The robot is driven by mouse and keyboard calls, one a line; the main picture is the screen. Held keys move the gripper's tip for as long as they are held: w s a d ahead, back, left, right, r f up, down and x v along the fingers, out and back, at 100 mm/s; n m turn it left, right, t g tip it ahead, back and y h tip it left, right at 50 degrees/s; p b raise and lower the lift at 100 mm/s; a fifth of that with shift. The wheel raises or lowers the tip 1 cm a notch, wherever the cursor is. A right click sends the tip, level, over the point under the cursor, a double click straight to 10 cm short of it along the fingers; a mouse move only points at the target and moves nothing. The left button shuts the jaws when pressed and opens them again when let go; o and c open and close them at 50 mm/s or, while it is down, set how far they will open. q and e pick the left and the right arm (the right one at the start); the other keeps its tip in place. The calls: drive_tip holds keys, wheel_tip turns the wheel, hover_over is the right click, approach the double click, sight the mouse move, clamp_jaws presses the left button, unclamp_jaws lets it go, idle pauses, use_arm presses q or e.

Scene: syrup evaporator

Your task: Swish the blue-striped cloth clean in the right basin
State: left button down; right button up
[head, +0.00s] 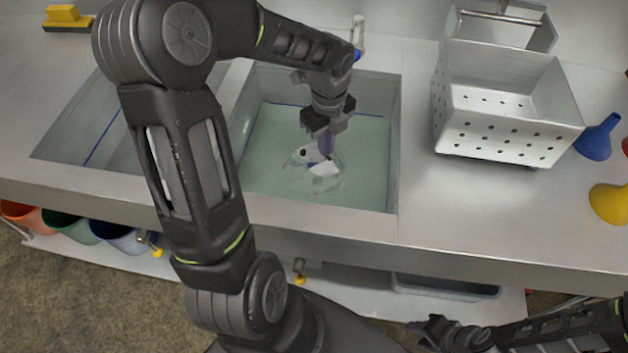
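The right basin (385,150) is a steel sink holding pale greenish water, with a blue line along its walls. The cloth (325,168) shows as a crumpled whitish patch with dark spots at the water, with a bluish-purple part rising between my fingers. Its stripes are not clear. My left gripper (326,150) points down into the right basin and appears shut on the cloth, its fingertips partly hidden. My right gripper (440,332) is low at the right, away from the counter, and whether it is open is unclear.
The left basin (60,150) is partly behind my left arm. A blue funnel (598,138) and yellow funnel (610,204) lie further right. A yellow brush (66,16) is back left. Coloured buckets (68,224) sit below.

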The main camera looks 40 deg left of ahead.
use_arm(q)
drive_tip(key=w+d, duration=0.1)
drive_tip(key=d, duration=0.1)
drive_tip(key=w+d, duration=0.1)
drive_tip(key=d, duration=0.1)
drive_tip(key=shift+w, duration=0.1)
drive_tip(key=s+a+p, duration=0.4)
drive_tip(key=s+a, duration=0.2)
drive_tip(key=a, duration=0.6)
drive_tip(key=shift+s+a+p, duration=0.2)
drive_tip(key=shift+s+p, duration=0.1)
drive_tip(key=shift+s, duration=0.1)
drive_tip(key=w+d+b, duration=0.1)
drive_tip(key=w+d, duration=0.5)
drive_tip(key=d, duration=0.6)
drive_tip(key=shift+w+d+b, duration=0.2)
drive_tip(key=shift+w+b, duration=0.1)
drive_tip(key=shift+w, duration=0.1)
